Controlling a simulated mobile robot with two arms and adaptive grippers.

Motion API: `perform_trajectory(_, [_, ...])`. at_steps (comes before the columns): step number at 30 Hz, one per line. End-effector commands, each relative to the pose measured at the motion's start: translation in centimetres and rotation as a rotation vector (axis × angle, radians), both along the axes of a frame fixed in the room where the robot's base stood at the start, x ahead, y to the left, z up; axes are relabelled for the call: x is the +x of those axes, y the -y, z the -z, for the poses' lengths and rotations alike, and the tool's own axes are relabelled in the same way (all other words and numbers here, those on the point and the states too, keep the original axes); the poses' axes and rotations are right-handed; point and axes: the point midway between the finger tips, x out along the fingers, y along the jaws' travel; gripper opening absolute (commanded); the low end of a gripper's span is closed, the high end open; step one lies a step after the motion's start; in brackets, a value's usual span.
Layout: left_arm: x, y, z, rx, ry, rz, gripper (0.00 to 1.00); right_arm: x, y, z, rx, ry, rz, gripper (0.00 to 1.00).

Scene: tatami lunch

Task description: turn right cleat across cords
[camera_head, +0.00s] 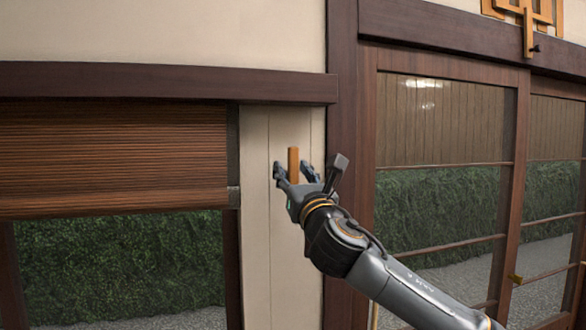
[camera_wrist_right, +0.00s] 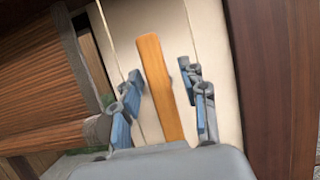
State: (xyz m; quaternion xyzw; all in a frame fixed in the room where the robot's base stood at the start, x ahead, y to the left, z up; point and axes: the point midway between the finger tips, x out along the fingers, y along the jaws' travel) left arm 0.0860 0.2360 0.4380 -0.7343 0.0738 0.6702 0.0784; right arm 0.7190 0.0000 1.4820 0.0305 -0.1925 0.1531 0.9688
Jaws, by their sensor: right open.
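The right cleat (camera_head: 293,165) is an upright orange-brown wooden bar on the pale wall strip. It also shows in the wrist view (camera_wrist_right: 160,85), slightly slanted. My right gripper (camera_head: 296,173) is open at the cleat, with one finger on each side. In the wrist view the fingers (camera_wrist_right: 161,88) stand apart from the bar, with a gap on both sides. Thin vertical lines (camera_head: 269,235) run down the strip on either side of the cleat; I cannot tell whether they are cords or seams. The cleat's lower part is partly hidden behind the gripper. My left gripper is not in view.
A brown slatted blind (camera_head: 110,150) hangs over the window left of the strip. A dark wooden post (camera_head: 343,110) stands close on the right, beside glazed sliding doors (camera_head: 440,120). A dark beam (camera_head: 170,80) crosses above. A wooden lattice ornament (camera_head: 528,15) is at upper right.

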Motion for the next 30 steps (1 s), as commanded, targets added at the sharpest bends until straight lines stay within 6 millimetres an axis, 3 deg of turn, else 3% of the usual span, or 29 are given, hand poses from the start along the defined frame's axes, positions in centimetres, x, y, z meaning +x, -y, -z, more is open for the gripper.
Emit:
perform_trajectory(7, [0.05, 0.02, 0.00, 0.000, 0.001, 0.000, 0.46, 0.03, -0.03, -0.02, 0.000, 0.001, 0.000, 0.43])
perform_trajectory(12, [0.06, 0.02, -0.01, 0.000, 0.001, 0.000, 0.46, 0.02, -0.03, -0.01, 0.000, 0.000, 0.000, 0.09])
perform_trajectory(14, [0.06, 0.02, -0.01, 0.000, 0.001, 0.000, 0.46, 0.02, -0.02, -0.01, 0.000, 0.000, 0.000, 0.00])
perform_trajectory(30, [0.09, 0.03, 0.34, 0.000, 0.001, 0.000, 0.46, 0.05, 0.02, 0.15, 0.127, -0.042, -0.002, 0.00])
